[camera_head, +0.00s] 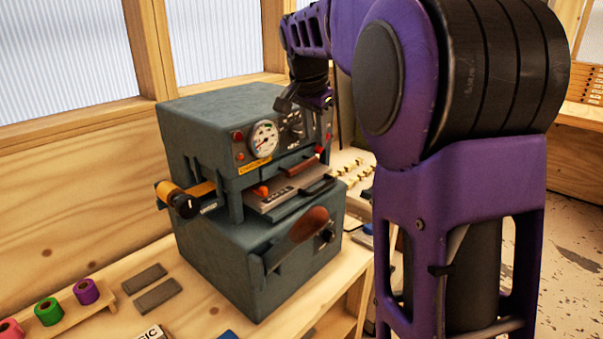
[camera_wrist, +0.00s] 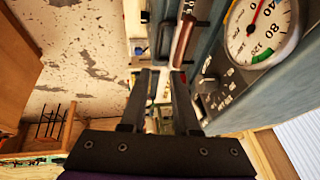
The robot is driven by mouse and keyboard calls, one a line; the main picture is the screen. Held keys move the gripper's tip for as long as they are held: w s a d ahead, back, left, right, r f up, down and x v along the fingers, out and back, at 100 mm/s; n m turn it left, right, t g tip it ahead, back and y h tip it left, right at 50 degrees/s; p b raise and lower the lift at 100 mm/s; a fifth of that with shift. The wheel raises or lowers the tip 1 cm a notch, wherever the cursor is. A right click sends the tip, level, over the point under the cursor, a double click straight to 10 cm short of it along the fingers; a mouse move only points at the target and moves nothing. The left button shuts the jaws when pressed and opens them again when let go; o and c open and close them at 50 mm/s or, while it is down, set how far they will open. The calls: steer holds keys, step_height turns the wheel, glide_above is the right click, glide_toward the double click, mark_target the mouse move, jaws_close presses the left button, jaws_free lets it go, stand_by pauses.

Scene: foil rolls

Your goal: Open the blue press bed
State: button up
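The blue-grey press (camera_head: 215,120) stands on the wooden bench, with a dial gauge (camera_head: 264,138) on its upper front; the gauge also shows in the wrist view (camera_wrist: 262,28). The press bed (camera_head: 283,192) is a flat plate in the front slot, with a dark handle (camera_head: 318,186) along its front edge. My gripper (camera_wrist: 164,72) has its two fingers apart with nothing held between them. In the head view it is beside the panel's upper right, above the bed and apart from the bed handle; its fingertips are hard to make out there.
A brown-handled lever (camera_head: 308,224) sticks out from the press's lower front. A black knob (camera_head: 185,205) projects at its left. Coloured foil rolls (camera_head: 48,311) and grey blocks (camera_head: 157,294) lie on the bench at left. The speckled floor (camera_head: 570,240) is open at right.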

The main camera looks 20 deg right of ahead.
mark_target(322, 186)
steer(key=x, duration=1.7)
steer(key=shift+w+d+f+b, duration=0.1)
steer(key=shift+d+f+b, duration=0.05)
steer(key=shift+f+b, duration=0.15)
jaws_close()
stand_by(0.7)
